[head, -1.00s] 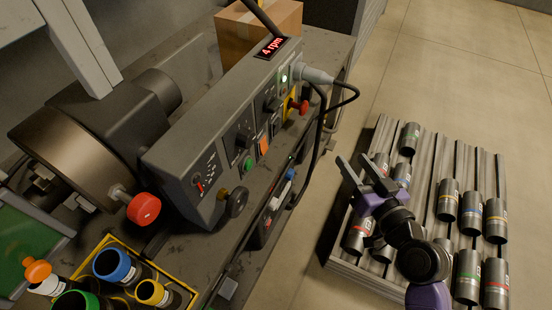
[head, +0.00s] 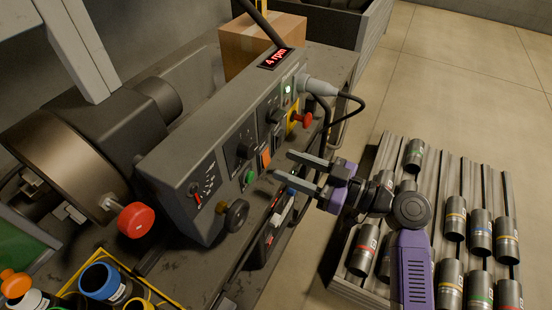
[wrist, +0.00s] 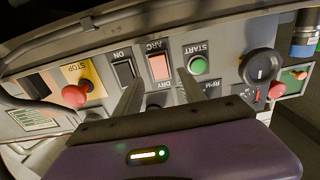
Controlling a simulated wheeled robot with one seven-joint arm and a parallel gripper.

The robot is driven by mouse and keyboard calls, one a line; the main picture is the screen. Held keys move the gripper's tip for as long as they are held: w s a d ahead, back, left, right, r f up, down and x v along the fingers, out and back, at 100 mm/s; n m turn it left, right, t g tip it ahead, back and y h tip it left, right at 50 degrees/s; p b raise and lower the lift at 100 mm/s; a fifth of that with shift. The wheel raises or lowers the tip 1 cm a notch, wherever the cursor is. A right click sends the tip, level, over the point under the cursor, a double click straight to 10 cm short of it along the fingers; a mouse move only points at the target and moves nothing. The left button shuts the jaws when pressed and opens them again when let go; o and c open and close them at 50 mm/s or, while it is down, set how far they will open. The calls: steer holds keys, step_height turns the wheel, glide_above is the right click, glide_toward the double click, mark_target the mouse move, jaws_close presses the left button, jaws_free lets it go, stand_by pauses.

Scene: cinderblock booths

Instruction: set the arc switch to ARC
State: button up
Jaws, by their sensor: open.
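The arc switch, an orange-red rocker (wrist: 158,67), is on the grey control panel, with ARC lettering at one end and DRY at the other, upside down in the wrist view. It also shows as a small orange patch (head: 266,158) in the head view. I cannot tell which end is pressed in. My gripper (head: 281,163) is open and empty, pointing at the panel. In the wrist view its two fingers (wrist: 159,76) straddle the rocker's sides. The fingers look close to the panel; contact cannot be told.
Beside the switch are a green START button (wrist: 198,65), a dark ON switch (wrist: 123,73) and a red STOP knob (wrist: 75,95) on yellow. A black dial (wrist: 261,66) is further right. The display (head: 279,58) reads 4 rpm. A cable (head: 350,100) hangs at the panel's end.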

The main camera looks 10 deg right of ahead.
mark_target(267, 158)
steer(key=shift+x, duration=2)
